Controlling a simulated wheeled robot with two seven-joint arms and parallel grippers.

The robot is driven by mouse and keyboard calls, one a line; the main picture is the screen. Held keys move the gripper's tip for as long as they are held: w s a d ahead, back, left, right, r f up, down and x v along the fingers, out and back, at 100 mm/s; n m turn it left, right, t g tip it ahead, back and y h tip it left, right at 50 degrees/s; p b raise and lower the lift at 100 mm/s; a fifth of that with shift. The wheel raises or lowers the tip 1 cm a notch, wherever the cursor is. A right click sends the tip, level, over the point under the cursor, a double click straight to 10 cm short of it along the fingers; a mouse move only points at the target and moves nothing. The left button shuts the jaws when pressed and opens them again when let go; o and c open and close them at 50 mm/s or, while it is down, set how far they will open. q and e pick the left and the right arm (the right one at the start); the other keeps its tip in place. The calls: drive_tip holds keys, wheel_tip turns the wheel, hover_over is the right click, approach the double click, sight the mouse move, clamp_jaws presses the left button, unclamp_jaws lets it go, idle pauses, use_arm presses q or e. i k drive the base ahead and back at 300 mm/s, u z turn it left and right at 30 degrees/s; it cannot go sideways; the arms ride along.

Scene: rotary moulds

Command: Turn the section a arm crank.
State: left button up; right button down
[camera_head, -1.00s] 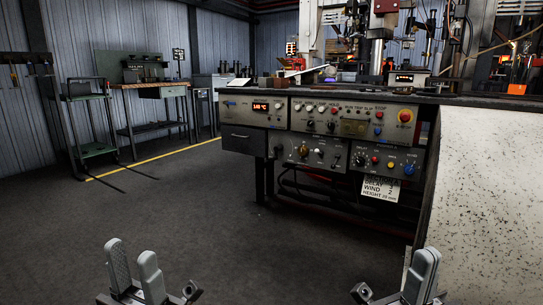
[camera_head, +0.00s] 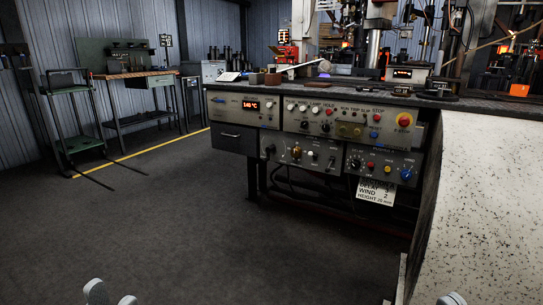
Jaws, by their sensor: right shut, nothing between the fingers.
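I cannot pick out the section a arm crank for certain. A pale bar with a round end (camera_head: 305,68) lies slanted on the console's worktop and may be a lever or crank. The control console (camera_head: 230,140) below it carries a red display, knobs and buttons. My right gripper (camera_head: 452,299) shows only a fingertip at the bottom edge, in front of the speckled pale panel. Both are well short of the console.
A speckled pale panel (camera_head: 485,200) fills the right side, close to me. A paper sign (camera_head: 376,192) hangs under the console. A green trolley (camera_head: 75,145) and a workbench (camera_head: 140,75) stand at the left. The dark floor (camera_head: 200,240) between is clear.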

sight(269, 149)
drive_tip(key=z, duration=0.15)
drive_tip(key=i, duration=1.75)
drive_tip(key=z, duration=0.05)
